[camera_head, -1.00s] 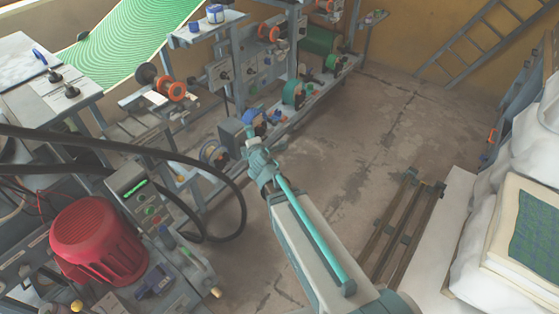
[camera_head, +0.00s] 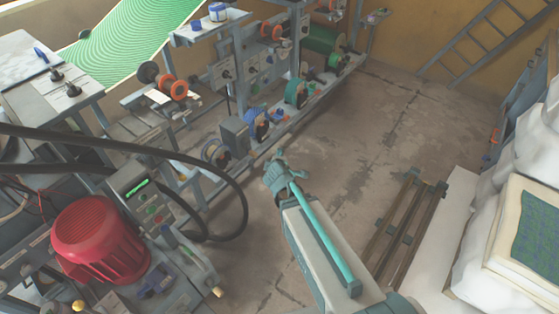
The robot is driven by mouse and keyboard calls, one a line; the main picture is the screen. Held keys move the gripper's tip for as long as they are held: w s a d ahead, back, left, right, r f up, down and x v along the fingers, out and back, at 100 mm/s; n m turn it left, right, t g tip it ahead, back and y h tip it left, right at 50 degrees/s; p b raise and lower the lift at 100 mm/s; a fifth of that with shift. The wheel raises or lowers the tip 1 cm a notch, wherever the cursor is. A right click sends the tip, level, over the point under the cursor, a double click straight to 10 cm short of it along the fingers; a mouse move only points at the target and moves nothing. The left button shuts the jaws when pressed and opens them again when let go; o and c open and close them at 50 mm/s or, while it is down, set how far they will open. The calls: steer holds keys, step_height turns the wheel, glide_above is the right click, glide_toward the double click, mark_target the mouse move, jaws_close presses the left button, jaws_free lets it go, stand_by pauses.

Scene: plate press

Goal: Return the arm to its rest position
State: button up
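My gripper (camera_head: 279,157) is at the end of my grey-and-teal arm, near the middle of the picture. It hangs over bare floor, to the right of the shelf rack and apart from it. The gripper is small and seen from behind. I cannot make out whether its fingers are apart or together. I see nothing held in it.
A red motor (camera_head: 98,238) and a control box with buttons (camera_head: 145,200) stand at the left, with thick black hoses (camera_head: 226,170) looping beside them. The rack (camera_head: 290,125) carries several spools. A wooden pallet (camera_head: 405,225) lies at the right. The middle floor (camera_head: 350,150) is clear.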

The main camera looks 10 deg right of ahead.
stand_by(0.4)
steer(key=s+d+f+m+g, duration=0.3)
steer(key=s+f+m+g, duration=0.5)
steer(key=s+f, duration=0.7)
steer(key=s+a+f+m+g+y, duration=0.1)
steer(key=s+f+g, duration=0.3)
steer(key=s, duration=1.2)
steer(key=s+f+m+g+y, duration=0.1)
steer(key=s+f+m+g, duration=0.3)
steer(key=s, duration=1.2)
step_height(320, 180, down, 4)
steer(key=shift+s+a+r+g, duration=0.2)
steer(key=shift+a+g, duration=0.2)
steer(key=shift+g, duration=0.3)
